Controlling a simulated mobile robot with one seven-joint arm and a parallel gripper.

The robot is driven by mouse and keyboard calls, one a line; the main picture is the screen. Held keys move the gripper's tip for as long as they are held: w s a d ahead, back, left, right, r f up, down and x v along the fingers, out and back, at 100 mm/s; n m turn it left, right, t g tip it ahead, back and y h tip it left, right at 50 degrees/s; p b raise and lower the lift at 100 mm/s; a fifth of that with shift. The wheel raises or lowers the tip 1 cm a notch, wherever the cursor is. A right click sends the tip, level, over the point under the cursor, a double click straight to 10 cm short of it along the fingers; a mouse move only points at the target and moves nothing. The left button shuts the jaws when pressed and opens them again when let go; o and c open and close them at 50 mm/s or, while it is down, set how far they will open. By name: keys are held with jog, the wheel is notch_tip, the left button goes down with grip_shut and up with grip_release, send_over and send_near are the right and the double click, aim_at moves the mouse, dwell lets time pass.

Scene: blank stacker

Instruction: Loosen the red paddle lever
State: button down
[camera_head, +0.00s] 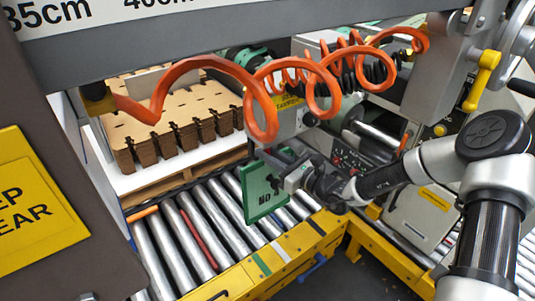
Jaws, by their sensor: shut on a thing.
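My gripper (281,172) is right of the picture's middle, above the roller conveyor. It is shut on a green plate (256,203) with dark lettering, which stands roughly upright. The lettering is only partly readable. I cannot make out a clear red paddle lever. A long thin red bar (198,238) lies along the rollers at the left, apart from my gripper; I cannot tell if it is the lever. A blue handle (312,269) sits under the yellow rail, and a yellow handle (483,80) hangs at the upper right.
Orange coiled hoses (262,100) hang close above my gripper. Stacked brown cardboard blanks (180,130) stand behind the rollers (160,257). A yellow rail (262,268) runs along the front.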

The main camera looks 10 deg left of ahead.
jog(key=shift+s+p, duration=0.1)
jog(key=shift+p, duration=0.2)
jog(key=shift+s+a+r+m+t+y+p, duration=0.1)
jog(key=shift+s+a+r+m+t+p, duration=0.35)
jog(key=shift+m+p, duration=1.65)
jog(key=shift+s+a+r+m+t+y+p, duration=0.1)
jog(key=shift+s+a+r+m+t+p, duration=0.4)
jog(key=shift+m+p, duration=1.65)
jog(key=shift+s+a+r+m+t+y+p, duration=0.1)
jog(key=shift+s+a+r+m+t+p, duration=0.35)
jog(key=shift+m+p, duration=1.65)
jog(key=shift+s+f+m+b, duration=0.15)
jog(key=shift+m+b, duration=0.6)
jog(key=shift+m, duration=0.1)
jog(key=c, duration=1.7)
grip_release()
